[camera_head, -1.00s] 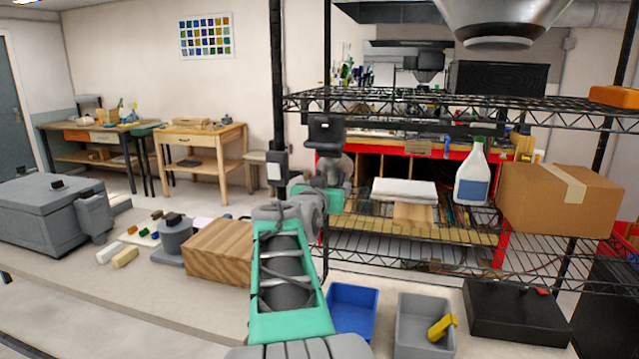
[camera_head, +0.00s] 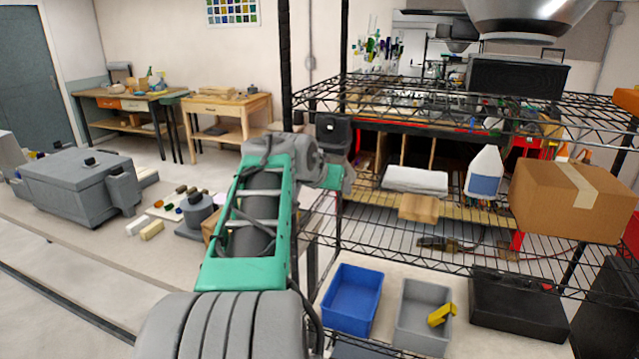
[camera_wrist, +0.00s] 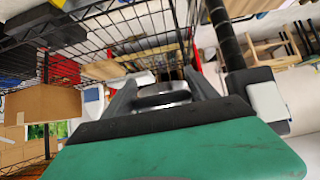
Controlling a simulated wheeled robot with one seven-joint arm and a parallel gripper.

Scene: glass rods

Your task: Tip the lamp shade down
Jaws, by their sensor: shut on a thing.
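In the wrist view, my gripper (camera_wrist: 161,84) is shut, with its two grey fingers either side of a shiny silver piece (camera_wrist: 160,99). Most of that piece is hidden, and I cannot tell whether it belongs to a lamp. In the head view, my green and grey arm reaches forward to the wire shelf's left post; the fingertips are hidden there.
The wire shelf (camera_head: 400,92) stands ahead, its black post close to my wrist. It holds a white bottle (camera_head: 485,174) and a cardboard box (camera_head: 572,200). A blue bin (camera_head: 352,300) and a grey bin (camera_head: 424,312) sit below. A grey case (camera_head: 75,185) is left.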

